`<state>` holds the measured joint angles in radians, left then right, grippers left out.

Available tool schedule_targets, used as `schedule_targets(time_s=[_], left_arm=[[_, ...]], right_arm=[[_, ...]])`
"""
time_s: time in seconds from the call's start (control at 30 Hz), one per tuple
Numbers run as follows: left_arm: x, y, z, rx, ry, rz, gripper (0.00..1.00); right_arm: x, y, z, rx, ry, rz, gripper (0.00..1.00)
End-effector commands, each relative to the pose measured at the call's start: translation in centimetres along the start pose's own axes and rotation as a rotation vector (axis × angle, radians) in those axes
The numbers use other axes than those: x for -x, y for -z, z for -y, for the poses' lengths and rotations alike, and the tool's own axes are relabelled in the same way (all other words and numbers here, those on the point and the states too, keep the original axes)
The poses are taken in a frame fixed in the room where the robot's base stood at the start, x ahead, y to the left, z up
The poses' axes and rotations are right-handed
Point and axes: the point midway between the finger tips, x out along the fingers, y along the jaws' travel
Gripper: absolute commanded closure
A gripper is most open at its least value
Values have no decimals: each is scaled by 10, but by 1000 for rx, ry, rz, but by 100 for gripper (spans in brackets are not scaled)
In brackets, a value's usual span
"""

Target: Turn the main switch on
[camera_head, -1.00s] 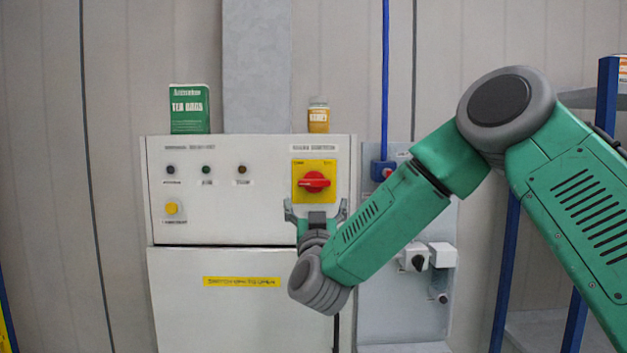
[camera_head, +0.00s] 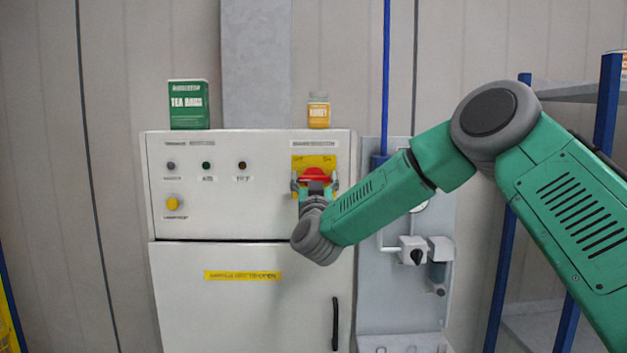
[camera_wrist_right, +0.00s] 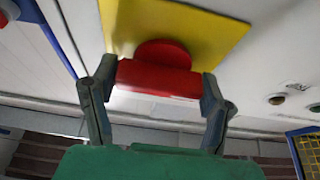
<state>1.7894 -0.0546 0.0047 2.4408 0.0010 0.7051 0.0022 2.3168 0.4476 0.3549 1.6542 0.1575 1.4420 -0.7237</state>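The main switch is a red rotary handle (camera_head: 315,174) on a yellow plate (camera_head: 326,161), at the upper right of a white cabinet front. Its bar lies roughly level. My right gripper (camera_head: 315,184) is at the switch from below and in front. In the right wrist view, the red handle (camera_wrist_right: 160,79) sits between the two fingers (camera_wrist_right: 160,88), one at each end, with no clear gap left. The yellow plate (camera_wrist_right: 215,35) shows behind it. The gripper hides the lower part of the handle and plate in the head view. My left gripper is not in view.
A green tea box (camera_head: 189,105) and a yellow-labelled jar (camera_head: 318,111) stand on top. A grey panel with a switch box (camera_head: 412,250) and blue shelf posts (camera_head: 606,105) are at right.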

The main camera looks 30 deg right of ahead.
Motion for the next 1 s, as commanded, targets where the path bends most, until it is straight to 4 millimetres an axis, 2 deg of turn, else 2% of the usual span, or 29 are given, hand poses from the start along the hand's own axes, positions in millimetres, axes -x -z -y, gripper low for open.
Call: schedule_targets(time_s=[0.27,0.47,0.67,1.0], left_arm=[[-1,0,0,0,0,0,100],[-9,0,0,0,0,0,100],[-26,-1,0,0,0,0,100],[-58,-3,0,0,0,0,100]], right_arm=[[0,0,0,-8,-1,0,60],[0,-1,0,-58,-22,-1,60],[1,-3,-1,-174,-71,-3,60],[1,-3,-2,-465,-191,-3,60]])
